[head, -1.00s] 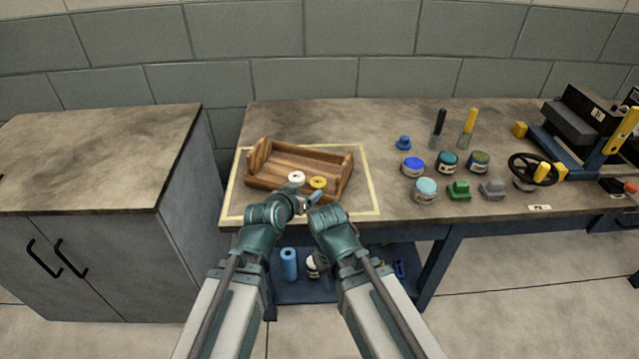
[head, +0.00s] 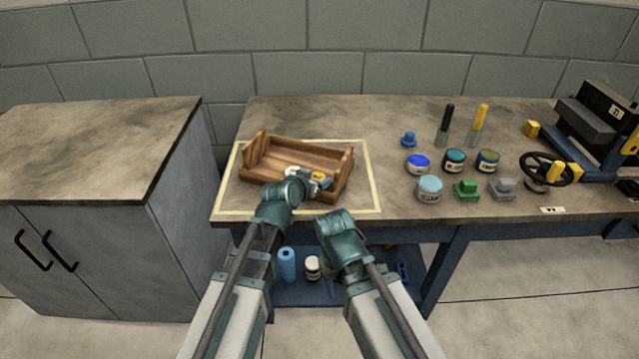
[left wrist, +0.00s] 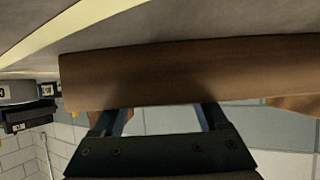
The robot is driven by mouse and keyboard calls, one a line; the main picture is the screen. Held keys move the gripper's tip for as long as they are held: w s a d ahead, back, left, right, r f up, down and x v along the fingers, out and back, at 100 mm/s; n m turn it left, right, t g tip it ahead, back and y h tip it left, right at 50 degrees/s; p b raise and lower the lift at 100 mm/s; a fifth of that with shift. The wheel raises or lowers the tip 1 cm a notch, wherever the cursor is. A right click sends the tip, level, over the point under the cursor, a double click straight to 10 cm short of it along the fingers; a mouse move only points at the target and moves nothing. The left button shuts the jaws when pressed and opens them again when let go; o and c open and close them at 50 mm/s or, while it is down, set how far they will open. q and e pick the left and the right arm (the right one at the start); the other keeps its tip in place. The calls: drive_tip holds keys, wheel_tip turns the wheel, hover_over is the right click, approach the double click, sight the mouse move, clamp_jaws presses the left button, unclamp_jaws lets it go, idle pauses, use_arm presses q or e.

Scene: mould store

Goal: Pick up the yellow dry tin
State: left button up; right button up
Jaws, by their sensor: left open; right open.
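The yellow tin (head: 318,175) is in the wooden tray (head: 258,165) near its front right, partly hidden by my left gripper. My left gripper (head: 322,183) is over the front edge of the tray, right at the yellow tin; I cannot tell whether it touches it. In the left wrist view its two fingers (left wrist: 162,117) are apart, with a brown wooden wall of the tray (left wrist: 165,75) across them; no tin shows there. My right gripper (head: 338,226) is lower, in front of the bench edge, its fingers hidden behind its wrist.
A white tin (head: 291,171) is left of the yellow one, partly covered. A pale yellow outline (head: 376,190) surrounds the tray. Several jars, such as a light blue one (head: 429,188), and a green block (head: 466,189) stand to the right. The back of the bench (head: 350,115) is clear.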

use_arm(q)
drive_tip(key=shift+a+r, duration=0.1)
drive_tip(key=shift+c, duration=0.2)
drive_tip(key=c, duration=1.1)
wheel_tip(320, 180, up, 10)
drive_tip(key=p, duration=1)
drive_tip(key=shift+r, duration=0.15)
